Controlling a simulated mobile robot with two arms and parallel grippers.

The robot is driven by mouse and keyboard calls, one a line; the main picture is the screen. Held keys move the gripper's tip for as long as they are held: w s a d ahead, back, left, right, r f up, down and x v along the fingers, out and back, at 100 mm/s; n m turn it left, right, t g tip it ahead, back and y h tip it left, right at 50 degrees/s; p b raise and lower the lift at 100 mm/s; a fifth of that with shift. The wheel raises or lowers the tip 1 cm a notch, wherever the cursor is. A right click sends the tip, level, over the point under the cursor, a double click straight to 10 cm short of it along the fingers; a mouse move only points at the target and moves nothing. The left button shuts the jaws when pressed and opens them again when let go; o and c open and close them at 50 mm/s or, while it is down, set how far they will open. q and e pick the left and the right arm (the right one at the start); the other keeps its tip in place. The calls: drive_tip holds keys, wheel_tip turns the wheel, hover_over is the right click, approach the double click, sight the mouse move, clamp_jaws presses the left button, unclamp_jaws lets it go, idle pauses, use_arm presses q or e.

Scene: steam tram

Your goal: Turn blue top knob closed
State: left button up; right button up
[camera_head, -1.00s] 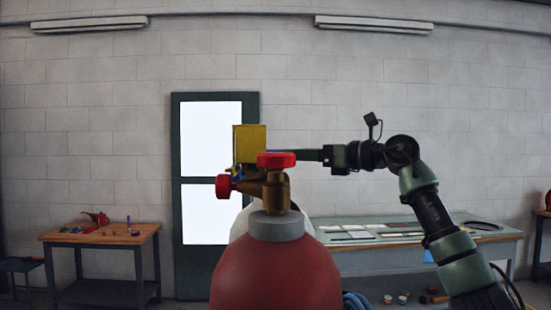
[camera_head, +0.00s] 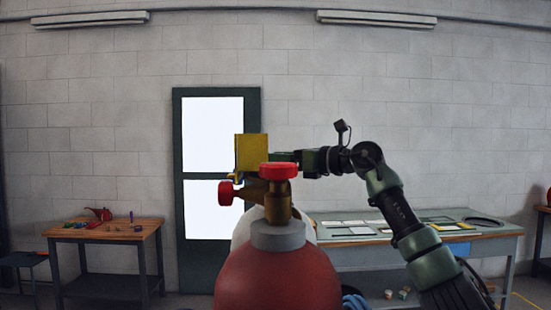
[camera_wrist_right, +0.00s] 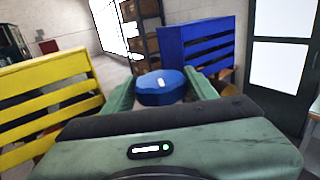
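A round blue knob (camera_wrist_right: 158,90) with a small white mark sits between the two fingers of my right gripper (camera_wrist_right: 161,86) in the right wrist view. The fingers are spread on either side of it; I cannot tell whether they touch it. In the head view, my right arm reaches in from the right to behind the red round knob (camera_head: 278,170), and its gripper is mostly hidden there. The blue knob's face is not clearly visible in that view. My left gripper is not in view.
A red tank (camera_head: 277,282) with a brass valve (camera_head: 277,202) stands in front, with another red knob (camera_head: 226,193) at its left. A yellow block (camera_head: 251,153) rises behind. Yellow slats (camera_wrist_right: 45,105) and blue slats (camera_wrist_right: 197,45) flank the wrist view. A wooden table (camera_head: 105,232) stands left.

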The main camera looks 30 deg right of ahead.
drive_tip(key=shift+a+m+t+h+b, duration=0.1)
drive_tip(key=shift+m+t+h+b, duration=0.5)
drive_tip(key=shift+m+h, duration=0.9)
drive_tip(key=shift+h, duration=0.7)
drive_tip(key=o, duration=1.1)
drive_tip(key=s+d+b, duration=0.1)
drive_tip(key=s+b, duration=0.3)
drive_tip(key=s, duration=0.3)
drive_tip(key=shift+s+d, duration=0.2)
drive_tip(key=shift+s, duration=0.1)
